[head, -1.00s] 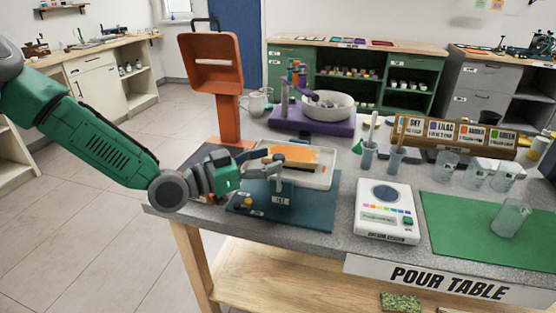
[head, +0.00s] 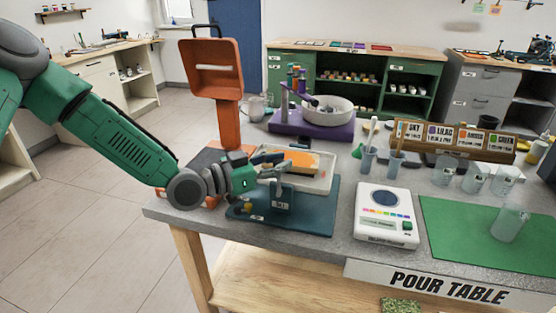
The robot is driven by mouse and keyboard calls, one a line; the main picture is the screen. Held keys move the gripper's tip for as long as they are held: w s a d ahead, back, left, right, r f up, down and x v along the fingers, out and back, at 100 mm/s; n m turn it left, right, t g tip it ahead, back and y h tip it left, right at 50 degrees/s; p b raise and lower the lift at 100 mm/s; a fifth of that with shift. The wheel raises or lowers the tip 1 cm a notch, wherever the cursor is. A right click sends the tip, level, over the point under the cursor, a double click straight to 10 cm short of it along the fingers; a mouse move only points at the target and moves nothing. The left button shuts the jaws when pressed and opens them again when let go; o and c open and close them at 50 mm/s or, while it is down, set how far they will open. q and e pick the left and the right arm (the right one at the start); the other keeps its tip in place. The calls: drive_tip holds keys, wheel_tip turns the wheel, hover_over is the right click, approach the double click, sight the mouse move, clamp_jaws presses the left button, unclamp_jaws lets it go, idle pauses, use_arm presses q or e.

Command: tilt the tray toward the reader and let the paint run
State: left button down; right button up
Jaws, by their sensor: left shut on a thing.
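A white tray (head: 322,183) with orange paint (head: 302,161) on part of its floor sits over a dark blue base (head: 300,219) on the table. A grey-blue labelled block (head: 283,203) stands at the tray's near side. My left gripper (head: 268,167) reaches in from the left and is shut at the tray's left end; its fingertips partly hide that end, so the exact grip is hard to see. The colour reader (head: 387,213), a white device with a dark round window and coloured keys, stands to the right of the base. My right gripper is not in view.
An orange stand (head: 213,80) rises behind my left arm. A purple stand with a white bowl (head: 328,110) is behind the tray. Cups with sticks (head: 368,158), clear cups (head: 476,177) and a green mat (head: 470,225) are to the right. Bare grey tabletop lies between base and reader.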

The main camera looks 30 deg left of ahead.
use_arm(q)
drive_tip(key=shift+d+r+m+g+p, duration=0.2)
drive_tip(key=shift+d+m+g+p, duration=0.1)
drive_tip(key=shift+d+m+p, duration=0.15)
drive_tip(key=shift+w+d+f+m+y+p, duration=0.25)
drive_tip(key=shift+d+y+p, duration=0.15)
drive_tip(key=shift+d+y, duration=0.1)
drive_tip(key=c, duration=1.3)
unclamp_jaws()
drive_tip(key=shift+o, duration=0.2)
drive_tip(key=v, duration=1.2)
